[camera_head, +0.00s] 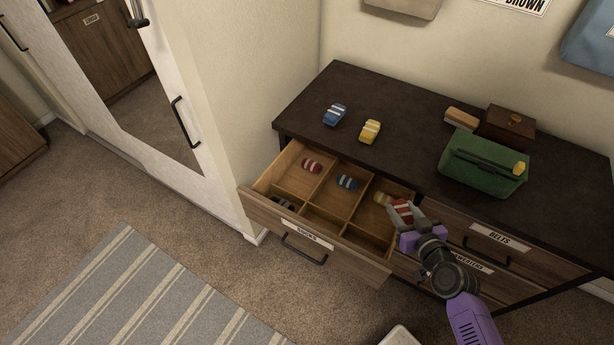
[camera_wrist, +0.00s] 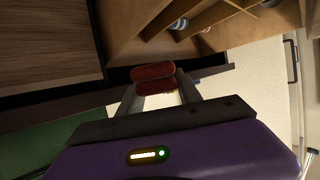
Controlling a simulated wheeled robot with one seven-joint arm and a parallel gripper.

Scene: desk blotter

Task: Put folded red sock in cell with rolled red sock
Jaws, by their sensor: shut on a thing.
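The held sock also shows between the fingers in the wrist view (camera_wrist: 154,78). The rolled red sock (camera_head: 312,166), striped white, lies in the back left cell of the drawer. A rolled blue sock (camera_head: 347,182) lies in the back middle cell. A rolled yellow sock (camera_head: 382,198) lies in the back right cell, close to my gripper and partly hidden.
A folded blue sock (camera_head: 335,115) and a folded yellow sock (camera_head: 370,131) lie on the dark dresser top (camera_head: 300,105). A green bag (camera_head: 480,165), a brush (camera_head: 461,118) and a wooden box (camera_head: 507,126) stand at right. A dark sock (camera_head: 283,203) lies in the front left cell.

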